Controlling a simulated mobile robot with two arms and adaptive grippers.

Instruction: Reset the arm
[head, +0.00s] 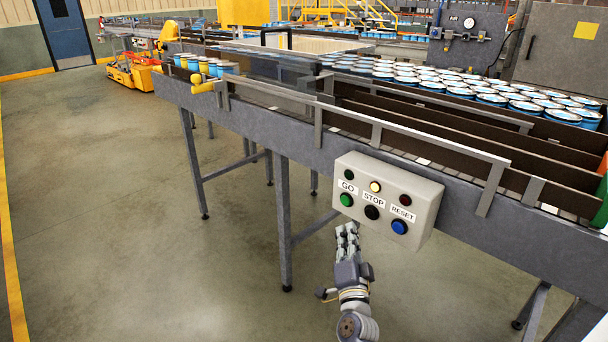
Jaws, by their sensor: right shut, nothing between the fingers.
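A grey control box (389,200) is mounted on the near side of the conveyor. It carries a green GO button (347,200), a black STOP button (372,212) and a blue RESET button (399,227). My right gripper (347,229) is shut and empty. In the picture its fingertips lie just below the box, under the GO and STOP buttons and left of RESET; whether they touch the box I cannot tell. My left gripper is not in view.
The conveyor (260,125) runs across the view on grey legs, with many blue cans (480,92) on its far side and several cans (205,66) at its left end. An orange machine (130,72) stands at the back left. The floor (110,210) at left is clear.

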